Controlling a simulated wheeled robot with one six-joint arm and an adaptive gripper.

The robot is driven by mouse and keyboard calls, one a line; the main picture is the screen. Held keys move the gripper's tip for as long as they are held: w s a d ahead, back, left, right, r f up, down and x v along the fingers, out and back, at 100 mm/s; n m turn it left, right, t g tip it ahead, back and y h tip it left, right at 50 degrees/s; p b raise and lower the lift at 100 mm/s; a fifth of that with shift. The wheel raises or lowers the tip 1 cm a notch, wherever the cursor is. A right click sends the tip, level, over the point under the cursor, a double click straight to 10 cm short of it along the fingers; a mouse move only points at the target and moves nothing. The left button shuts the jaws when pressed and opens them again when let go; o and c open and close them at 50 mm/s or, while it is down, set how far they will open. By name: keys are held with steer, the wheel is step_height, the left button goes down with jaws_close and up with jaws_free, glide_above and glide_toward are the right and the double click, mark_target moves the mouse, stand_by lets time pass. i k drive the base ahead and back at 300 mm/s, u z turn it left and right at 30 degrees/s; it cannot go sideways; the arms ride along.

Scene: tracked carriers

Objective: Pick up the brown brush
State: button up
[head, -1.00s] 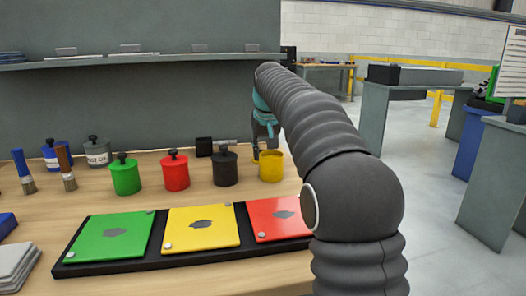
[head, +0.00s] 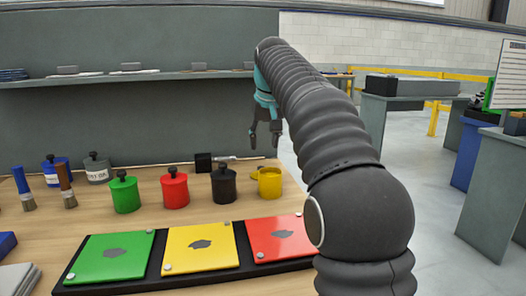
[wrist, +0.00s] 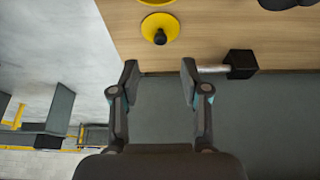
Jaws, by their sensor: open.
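The brown brush (head: 66,184) stands on the left of the wooden bench in the head view, with a brown handle and pale bristles pointing down. A blue-handled brush (head: 23,186) stands just left of it. My gripper (head: 265,147) is at the right back of the bench, in the air near the yellow pot, well away from the brown brush. In the wrist view my gripper (wrist: 159,80) has its two fingers apart with nothing between them. The brown brush is not in the wrist view.
Green (head: 125,193), red (head: 175,189), black (head: 224,186) and yellow (head: 270,183) pots stand in a row. A black mallet-like tool (head: 203,162) lies behind them. The yellow lid (wrist: 160,29) lies beside its pot. A dark tray (head: 155,262) with coloured plates fills the front.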

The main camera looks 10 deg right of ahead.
mark_target(67, 193)
steer(key=k, duration=1)
